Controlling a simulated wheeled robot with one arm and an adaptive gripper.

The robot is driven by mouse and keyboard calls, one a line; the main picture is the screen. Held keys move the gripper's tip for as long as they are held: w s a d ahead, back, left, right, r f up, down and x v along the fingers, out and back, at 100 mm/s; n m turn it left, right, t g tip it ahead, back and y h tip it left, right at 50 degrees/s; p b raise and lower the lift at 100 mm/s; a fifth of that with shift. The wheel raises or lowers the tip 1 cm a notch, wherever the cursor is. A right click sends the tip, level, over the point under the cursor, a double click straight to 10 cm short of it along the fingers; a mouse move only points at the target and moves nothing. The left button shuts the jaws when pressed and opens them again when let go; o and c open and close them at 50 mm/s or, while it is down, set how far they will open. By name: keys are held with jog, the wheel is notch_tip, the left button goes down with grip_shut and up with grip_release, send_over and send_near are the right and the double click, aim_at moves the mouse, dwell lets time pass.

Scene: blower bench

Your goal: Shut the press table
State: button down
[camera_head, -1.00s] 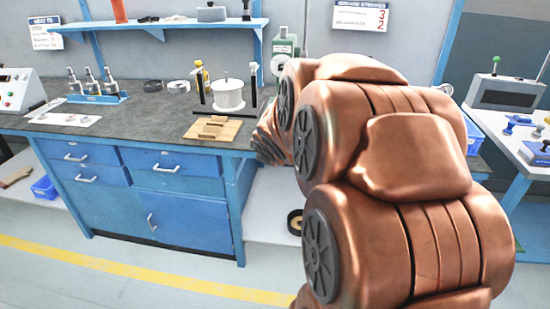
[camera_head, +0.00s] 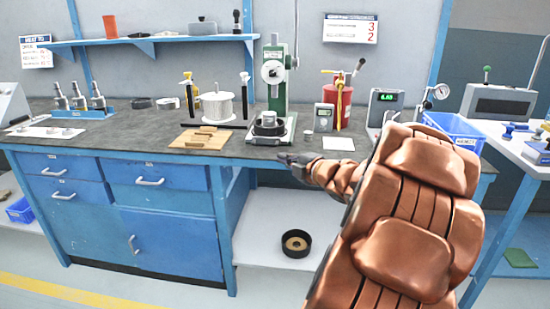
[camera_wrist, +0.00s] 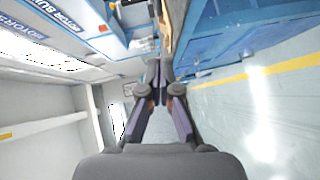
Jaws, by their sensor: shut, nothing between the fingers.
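A green and grey hand press (camera_head: 272,75) stands on the workbench in the head view, with a round dial on its front. Low on its base, a dark round part (camera_head: 268,124) sits towards the bench's front edge; I cannot tell how far the press table is swung out. My gripper (camera_head: 284,158) is just below and in front of the bench edge, under the press base, and seems apart from it. In the wrist view my gripper's fingers (camera_wrist: 154,72) are together with nothing between them. The press is not clear in the wrist view.
A white spool (camera_head: 217,107) between posts and a wooden block (camera_head: 201,138) stand left of the press. A grey meter (camera_head: 324,117), red extinguisher (camera_head: 339,95) and blue bin (camera_head: 453,130) are to the right. A black ring (camera_head: 296,243) lies on the lower shelf.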

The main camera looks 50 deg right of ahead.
jog(key=d+b+x, duration=0.1)
jog(key=d+x, duration=0.1)
jog(key=x, duration=1)
jog(key=shift+d+f, duration=0.2)
jog(key=shift+d, duration=0.2)
